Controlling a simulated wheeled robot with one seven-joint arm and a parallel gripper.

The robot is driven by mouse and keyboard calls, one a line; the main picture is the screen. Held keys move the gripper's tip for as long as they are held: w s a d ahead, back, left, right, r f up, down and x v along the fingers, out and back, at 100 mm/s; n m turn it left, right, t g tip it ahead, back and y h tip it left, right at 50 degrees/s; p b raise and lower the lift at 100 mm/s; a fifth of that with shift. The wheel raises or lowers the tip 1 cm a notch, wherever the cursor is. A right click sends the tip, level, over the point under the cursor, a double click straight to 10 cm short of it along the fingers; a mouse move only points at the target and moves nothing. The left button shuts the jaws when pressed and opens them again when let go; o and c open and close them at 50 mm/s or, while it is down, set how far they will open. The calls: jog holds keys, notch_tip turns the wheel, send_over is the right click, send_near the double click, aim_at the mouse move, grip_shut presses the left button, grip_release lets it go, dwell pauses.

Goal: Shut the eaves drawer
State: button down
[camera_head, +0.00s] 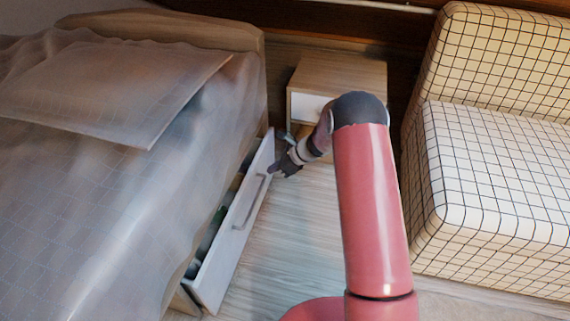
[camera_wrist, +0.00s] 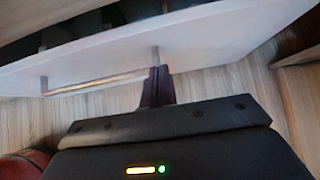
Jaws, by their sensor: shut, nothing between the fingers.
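The eaves drawer (camera_head: 228,252) is a white-fronted drawer under the bed. It stands partly out, with a dark gap and some contents showing between its front and the bed. Its bar handle (camera_head: 249,202) is on the outer face. My gripper (camera_head: 275,170) is at the far part of the drawer front, close to its outer face. In the wrist view, the shut fingers (camera_wrist: 157,85) reach to the white drawer front (camera_wrist: 205,45), near one end of the handle (camera_wrist: 95,82). Whether the fingertips touch the front I cannot tell.
The bed (camera_head: 130,215) with a greyish cover fills the left. A wooden nightstand (camera_head: 340,73) stands behind my arm. A checked sofa (camera_head: 490,165) is on the right. The wood floor (camera_head: 285,250) between bed and sofa is clear apart from my arm.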

jog(key=shift+w+a+r, duration=0.1)
jog(key=shift+w+a, duration=0.2)
jog(key=shift+a, duration=0.55)
jog(key=shift+w+a+r, duration=0.1)
jog(key=shift+w+a, duration=0.2)
jog(key=shift+a, duration=0.5)
